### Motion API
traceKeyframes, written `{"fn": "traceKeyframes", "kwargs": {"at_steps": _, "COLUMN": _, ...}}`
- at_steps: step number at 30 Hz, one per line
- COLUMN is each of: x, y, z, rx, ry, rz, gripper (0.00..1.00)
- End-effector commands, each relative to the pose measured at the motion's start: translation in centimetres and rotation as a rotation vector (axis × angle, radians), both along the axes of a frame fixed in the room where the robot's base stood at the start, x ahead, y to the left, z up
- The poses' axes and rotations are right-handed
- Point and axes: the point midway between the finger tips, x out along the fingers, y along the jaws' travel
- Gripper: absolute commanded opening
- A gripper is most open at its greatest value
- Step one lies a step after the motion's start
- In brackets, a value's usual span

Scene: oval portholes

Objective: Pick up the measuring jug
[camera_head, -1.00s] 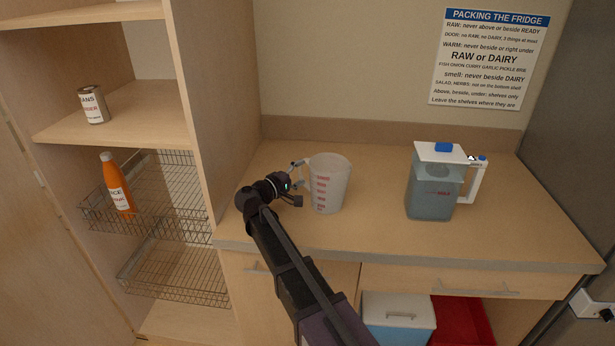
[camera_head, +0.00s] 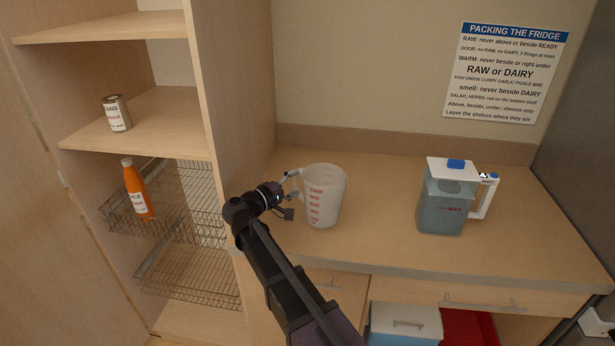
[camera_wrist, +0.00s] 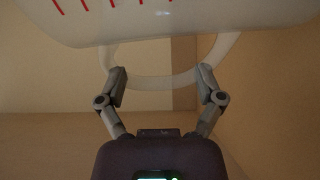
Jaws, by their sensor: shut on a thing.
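The measuring jug (camera_head: 324,197) is a translucent white jug with red markings, near the left end of the counter. It is upright or nearly so; whether its base touches the counter is hard to tell. My gripper (camera_head: 291,185) comes from the left and is shut on the jug's handle. In the wrist view, the jug's body (camera_wrist: 200,22) fills the top with red marks. Its pale looped handle (camera_wrist: 155,81) runs between the two fingers of my gripper (camera_wrist: 162,90).
A lidded pitcher (camera_head: 442,210) stands to the right on the counter (camera_head: 385,225). At left are a shelf with a can (camera_head: 116,113) and wire baskets (camera_head: 190,280) with an orange bottle (camera_head: 137,190). A tall wooden panel (camera_head: 235,100) stands close behind my gripper.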

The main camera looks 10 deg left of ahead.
Motion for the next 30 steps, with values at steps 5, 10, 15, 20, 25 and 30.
{"fn": "traceKeyframes", "kwargs": {"at_steps": 5, "x": -2.9, "y": 2.3, "z": 0.5, "rx": -0.001, "ry": 0.000, "rz": 0.003, "gripper": 0.31}}
{"fn": "traceKeyframes", "kwargs": {"at_steps": 10, "x": -4.7, "y": 3.8, "z": 0.6, "rx": -0.001, "ry": -0.001, "rz": 0.001, "gripper": 0.31}}
{"fn": "traceKeyframes", "kwargs": {"at_steps": 15, "x": -5.8, "y": 4.7, "z": 0.8, "rx": -0.001, "ry": -0.001, "rz": 0.001, "gripper": 0.31}}
{"fn": "traceKeyframes", "kwargs": {"at_steps": 20, "x": -6.2, "y": 5.0, "z": 0.8, "rx": -0.001, "ry": -0.001, "rz": 0.000, "gripper": 0.31}}
{"fn": "traceKeyframes", "kwargs": {"at_steps": 25, "x": -6.3, "y": 5.1, "z": 0.8, "rx": -0.001, "ry": -0.001, "rz": 0.000, "gripper": 0.31}}
{"fn": "traceKeyframes", "kwargs": {"at_steps": 30, "x": -6.3, "y": 5.2, "z": 0.8, "rx": -0.001, "ry": -0.001, "rz": 0.001, "gripper": 0.31}}
